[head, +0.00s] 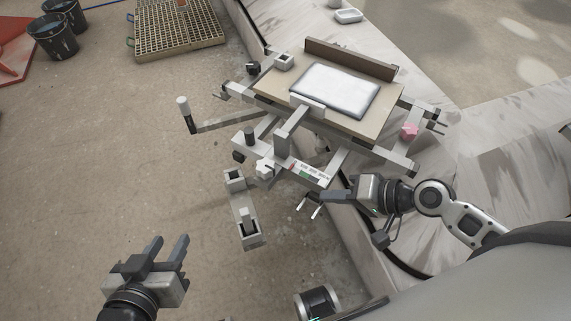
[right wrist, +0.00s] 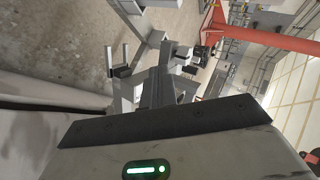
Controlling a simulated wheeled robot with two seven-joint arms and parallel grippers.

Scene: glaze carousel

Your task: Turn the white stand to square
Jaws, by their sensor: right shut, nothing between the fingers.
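The white stand (head: 285,135) is a pale metal frame in the middle of the head view. It carries a tan board (head: 265,85) with a brown ledge along its back and a white slab (head: 335,88). The board lies at a slant in the picture. Pale frame parts show in the right wrist view (right wrist: 125,92). My left gripper (head: 171,242) is open and empty, well away at bottom left.
A pink knob (head: 408,131) and a white star-shaped knob (head: 265,168) are on the frame. A grated crate (head: 175,30) and dark buckets (head: 58,35) stand at top left. A small white dish (head: 348,15) is at the top. Floor between left gripper and crate is clear.

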